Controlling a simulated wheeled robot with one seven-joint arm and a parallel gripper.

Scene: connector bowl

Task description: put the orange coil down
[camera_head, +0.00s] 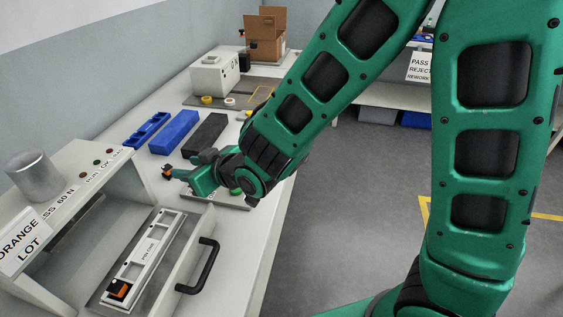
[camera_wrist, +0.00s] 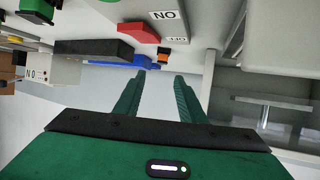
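A small orange-and-black coil (camera_head: 167,171) shows just off my gripper's fingertips in the head view. In the wrist view a small orange-and-black piece (camera_wrist: 164,54) lies beyond the fingertips, in line with the gap between them. My gripper (camera_head: 188,178) is over the bench; in the wrist view its two green fingers (camera_wrist: 160,73) stand apart with nothing visible between them. Whether any coil touches the bench under my gripper I cannot tell.
Blue bins (camera_head: 175,131) and a black bin (camera_head: 206,134) stand behind my gripper. The station's door with a black handle (camera_head: 203,268) is at the front. A white box (camera_head: 212,75) and a cardboard carton (camera_head: 266,40) are at the back.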

